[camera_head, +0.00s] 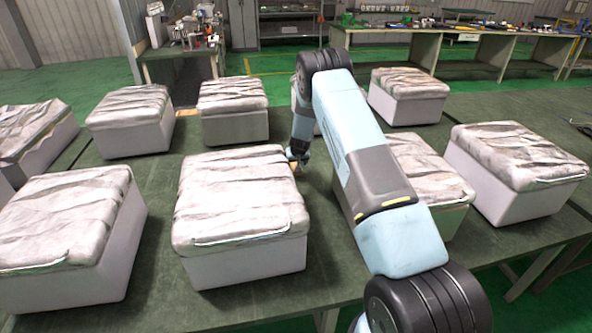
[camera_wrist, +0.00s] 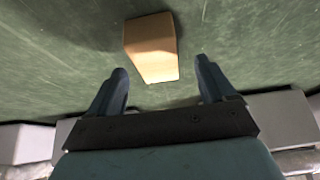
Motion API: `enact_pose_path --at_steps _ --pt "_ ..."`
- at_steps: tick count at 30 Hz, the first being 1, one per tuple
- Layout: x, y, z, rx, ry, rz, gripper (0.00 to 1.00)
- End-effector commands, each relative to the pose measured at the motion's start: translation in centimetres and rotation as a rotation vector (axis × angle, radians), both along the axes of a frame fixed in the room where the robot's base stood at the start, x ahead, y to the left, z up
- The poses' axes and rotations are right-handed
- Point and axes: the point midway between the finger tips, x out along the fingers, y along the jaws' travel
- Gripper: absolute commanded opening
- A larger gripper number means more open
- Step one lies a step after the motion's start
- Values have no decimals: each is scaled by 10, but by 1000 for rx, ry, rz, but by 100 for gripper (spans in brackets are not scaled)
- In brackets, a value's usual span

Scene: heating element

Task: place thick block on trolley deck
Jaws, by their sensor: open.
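A tan wooden block (camera_wrist: 151,48) lies on the green tabletop in the wrist view, just beyond my fingers. I cannot tell from its look alone whether it is the thick block. My gripper (camera_wrist: 160,66) is open, with one finger towards each side of the block and nothing held. In the head view my gripper (camera_head: 298,157) is low among the boxes, mostly hidden by my arm and a front box. A small tan patch (camera_head: 186,112) shows between two back boxes. I cannot make out a trolley deck in either view.
Several white boxes with crumpled wrapped tops, such as the front middle box (camera_head: 243,265) and right box (camera_head: 515,180), crowd the green table (camera_head: 165,255). Narrow gaps of bare table run between them. Workbenches (camera_head: 432,45) stand behind.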

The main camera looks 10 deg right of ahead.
Motion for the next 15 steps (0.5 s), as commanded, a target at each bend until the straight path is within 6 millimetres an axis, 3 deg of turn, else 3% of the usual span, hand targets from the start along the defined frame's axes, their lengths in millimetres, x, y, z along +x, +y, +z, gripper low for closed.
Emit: enact_pose_path --at_steps 6,15 --pt "13 -4 -24 0 0 0 83" --pt "18 -4 -32 0 -1 0 83"
